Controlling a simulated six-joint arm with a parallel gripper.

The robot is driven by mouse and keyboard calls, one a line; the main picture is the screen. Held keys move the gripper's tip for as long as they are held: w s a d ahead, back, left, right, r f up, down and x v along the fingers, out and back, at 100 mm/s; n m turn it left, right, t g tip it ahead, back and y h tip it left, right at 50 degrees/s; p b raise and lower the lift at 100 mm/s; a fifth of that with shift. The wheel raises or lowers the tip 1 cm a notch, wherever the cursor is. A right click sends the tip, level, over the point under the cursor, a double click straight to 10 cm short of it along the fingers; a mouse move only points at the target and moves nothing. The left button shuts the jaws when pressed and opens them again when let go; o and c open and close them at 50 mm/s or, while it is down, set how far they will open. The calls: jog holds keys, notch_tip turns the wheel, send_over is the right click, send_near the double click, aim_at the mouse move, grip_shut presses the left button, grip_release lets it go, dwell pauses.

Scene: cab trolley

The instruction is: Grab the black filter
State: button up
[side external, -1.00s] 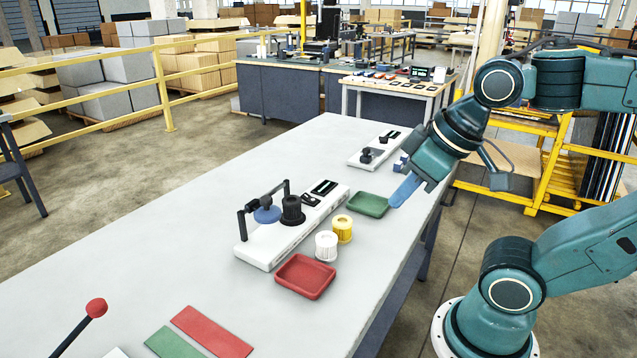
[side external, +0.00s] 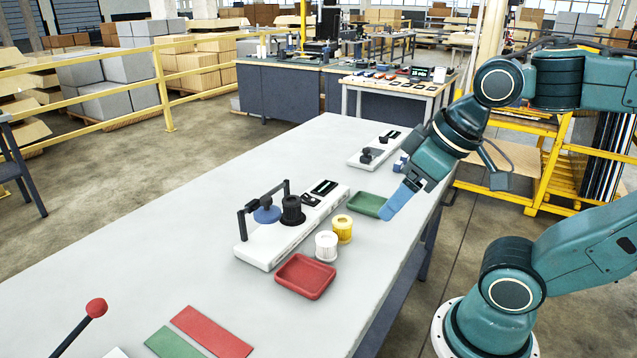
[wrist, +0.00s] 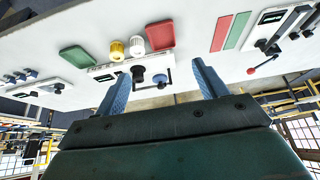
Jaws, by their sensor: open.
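The black filter (side external: 292,209) stands upright on the white test fixture (side external: 268,245), beside a blue disc on a dark arm. In the wrist view the black filter (wrist: 138,74) shows beyond and between my two blue fingers. My gripper (side external: 398,203) is open and empty, above the table's right edge near the green tray (side external: 366,204). It is well to the right of the black filter and apart from it. In the wrist view my gripper (wrist: 158,82) shows its fingers spread wide with nothing between them.
A red tray (side external: 305,276) lies in front. A second white device (side external: 372,152) stands farther back.

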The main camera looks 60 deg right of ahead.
jog(key=shift+w+r, duration=0.1)
jog(key=n+g, duration=0.6)
jog(key=n, duration=1.2)
send_over(291, 200)
notch_tip(291, 200, down, 8)
jog(key=shift+f, duration=0.2)
jog(key=shift+f, duration=4.15)
